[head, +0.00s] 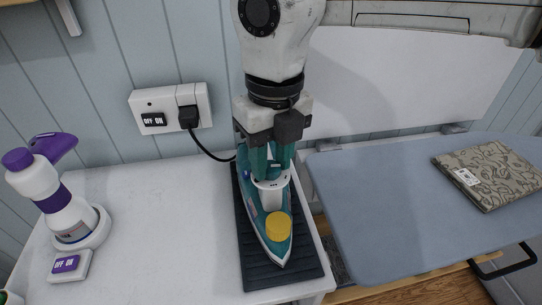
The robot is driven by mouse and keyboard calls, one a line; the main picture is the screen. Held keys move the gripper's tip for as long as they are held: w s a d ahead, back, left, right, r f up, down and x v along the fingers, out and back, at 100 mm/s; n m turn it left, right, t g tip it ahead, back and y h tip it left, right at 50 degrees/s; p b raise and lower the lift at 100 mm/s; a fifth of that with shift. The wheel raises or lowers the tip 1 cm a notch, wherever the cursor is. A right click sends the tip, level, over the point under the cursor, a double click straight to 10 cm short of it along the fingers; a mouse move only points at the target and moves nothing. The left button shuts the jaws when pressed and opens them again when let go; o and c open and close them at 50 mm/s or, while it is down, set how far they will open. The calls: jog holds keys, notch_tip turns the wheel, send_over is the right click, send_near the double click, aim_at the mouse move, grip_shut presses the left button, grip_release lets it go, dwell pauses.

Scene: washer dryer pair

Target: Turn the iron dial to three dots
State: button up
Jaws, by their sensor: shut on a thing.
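The iron (265,217) is teal and white, with a round yellow part (278,225) on its top near the tip. It lies flat on a dark ribbed mat (258,277), its tip toward me. My gripper (268,172) points down over the rear and middle of the iron and is shut on part of it. A white rounded part with small dark marks shows just below the fingers. The gripper hides much of the handle area, and I cannot read any dial setting or dots.
A wall socket (170,115) has a black plug, its cord running behind the iron. Right is a blue ironing board (365,230) with a patterned folded cloth (490,175).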

jog(key=m+b, duration=0.1)
jog(key=m, duration=0.3)
jog(key=shift+m, duration=0.3)
jog(key=m+b, duration=0.1)
jog(key=m, duration=0.2)
jog(key=shift+m, duration=0.3)
jog(key=m+b, duration=0.1)
jog(key=m, duration=0.3)
jog(key=shift+b, duration=0.3)
jog(key=shift+m+b, duration=0.7)
jog(key=shift+m, duration=1.5)
jog(key=o, duration=1)
jog(key=shift+o, duration=0.2)
jog(key=shift+r, duration=0.1)
